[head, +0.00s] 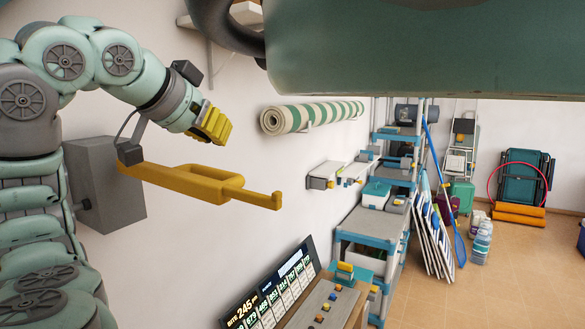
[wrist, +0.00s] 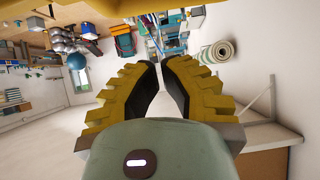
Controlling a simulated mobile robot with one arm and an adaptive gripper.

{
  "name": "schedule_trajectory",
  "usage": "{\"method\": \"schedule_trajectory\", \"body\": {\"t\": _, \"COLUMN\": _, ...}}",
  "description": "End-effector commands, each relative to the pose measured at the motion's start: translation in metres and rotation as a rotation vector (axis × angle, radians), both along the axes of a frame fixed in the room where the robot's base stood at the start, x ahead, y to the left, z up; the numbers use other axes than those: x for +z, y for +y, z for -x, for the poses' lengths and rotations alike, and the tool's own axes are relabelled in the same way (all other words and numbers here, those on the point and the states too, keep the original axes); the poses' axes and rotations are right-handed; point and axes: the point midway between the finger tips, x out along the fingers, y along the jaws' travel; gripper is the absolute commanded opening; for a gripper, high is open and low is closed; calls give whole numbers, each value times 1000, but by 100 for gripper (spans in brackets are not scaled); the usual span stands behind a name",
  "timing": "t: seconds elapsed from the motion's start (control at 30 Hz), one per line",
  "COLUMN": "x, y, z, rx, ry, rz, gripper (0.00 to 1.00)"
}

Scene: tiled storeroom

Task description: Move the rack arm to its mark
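The rack arm (head: 205,184) is a yellow bar with a long slot and an upturned peg at its free end. It juts rightward from a grey wall box (head: 104,185) in the head view. My gripper (head: 214,124) is above the bar, apart from it, and holds nothing. In the wrist view my gripper's yellow toothed fingers (wrist: 160,65) lean together with a narrow gap between the tips. A yellow-brown strip (wrist: 60,12) crosses the top of that view; it may be the rack arm. I cannot make out the mark.
A rolled green-and-white mat (head: 312,115) rests on wall brackets, also seen in the wrist view (wrist: 220,53). Below are a display panel (head: 270,292) and a button console (head: 325,305). Shelving (head: 385,220) and leaning boards (head: 432,235) stand farther along. Tiled floor lies open at right.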

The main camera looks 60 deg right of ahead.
Motion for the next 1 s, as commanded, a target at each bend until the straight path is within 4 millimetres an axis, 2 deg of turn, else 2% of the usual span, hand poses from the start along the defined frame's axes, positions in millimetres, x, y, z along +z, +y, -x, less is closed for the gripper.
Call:
{"method": "schedule_trajectory", "body": {"t": 0.03, "x": -5, "y": -7, "z": 1, "rx": -6, "ry": 3, "rz": -2, "gripper": 0}}
{"method": "schedule_trajectory", "body": {"t": 0.3, "x": -25, "y": -9, "z": -3, "rx": 2, "ry": 4, "rz": -3, "gripper": 0}}
{"method": "schedule_trajectory", "body": {"t": 0.47, "x": -22, "y": -10, "z": -7, "rx": 12, "ry": 6, "rz": 4, "gripper": 0}}
{"method": "schedule_trajectory", "body": {"t": 1.0, "x": -37, "y": -13, "z": -5, "rx": 4, "ry": 3, "rz": 2, "gripper": 0}}
